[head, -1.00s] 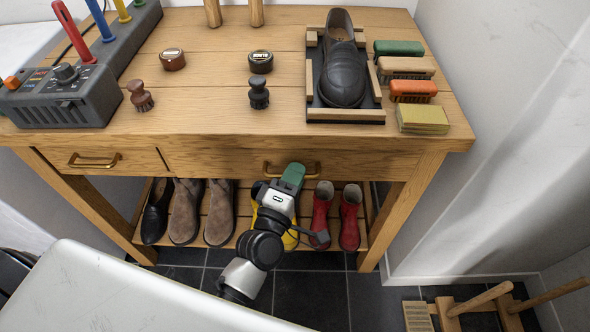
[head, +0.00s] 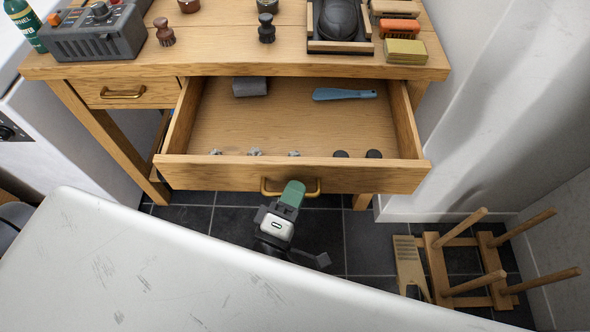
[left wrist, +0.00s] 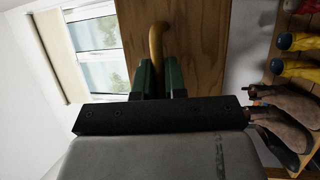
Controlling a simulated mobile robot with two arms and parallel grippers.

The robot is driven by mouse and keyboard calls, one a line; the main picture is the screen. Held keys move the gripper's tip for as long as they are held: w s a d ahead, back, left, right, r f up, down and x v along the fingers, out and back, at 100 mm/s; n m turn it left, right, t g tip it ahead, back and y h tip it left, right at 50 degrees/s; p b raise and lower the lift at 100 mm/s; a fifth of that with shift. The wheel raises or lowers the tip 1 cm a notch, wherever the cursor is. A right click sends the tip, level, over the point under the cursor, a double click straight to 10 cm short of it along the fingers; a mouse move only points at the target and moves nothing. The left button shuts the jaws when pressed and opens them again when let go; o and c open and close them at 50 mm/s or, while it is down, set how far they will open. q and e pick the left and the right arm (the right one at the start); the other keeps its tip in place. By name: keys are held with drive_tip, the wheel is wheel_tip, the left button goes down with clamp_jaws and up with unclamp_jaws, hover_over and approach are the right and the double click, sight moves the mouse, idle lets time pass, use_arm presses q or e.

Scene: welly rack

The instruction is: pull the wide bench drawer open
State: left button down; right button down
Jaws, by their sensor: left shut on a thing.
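The wide bench drawer (head: 290,177) stands well out from the bench. Inside lie a grey block (head: 250,87), a blue shoehorn-like tool (head: 344,94) and several small items along the front. Its brass handle (head: 268,187) is on the front panel. My left gripper (head: 292,192) is at this handle, and in the left wrist view its green fingers (left wrist: 161,80) are closed around the brass handle (left wrist: 156,42), in front of the wooden drawer front (left wrist: 200,50). My right gripper is not in view.
A narrow shut drawer (head: 128,93) is to the left. A wooden rack (head: 440,270) with pegs stands on the dark tiled floor at right. Brushes and a shoe are on the bench top (head: 220,55). Boots (left wrist: 285,125) show in the left wrist view.

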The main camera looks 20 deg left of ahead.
use_arm(q)
drive_tip(key=shift+s+d, duration=0.25)
drive_tip(key=shift+s, duration=0.55)
drive_tip(key=shift+s+d, duration=0.25)
drive_tip(key=shift+s, duration=0.5)
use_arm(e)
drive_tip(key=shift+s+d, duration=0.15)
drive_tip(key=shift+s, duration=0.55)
use_arm(q)
drive_tip(key=c, duration=1.5)
unclamp_jaws()
drive_tip(key=shift+o, duration=0.2)
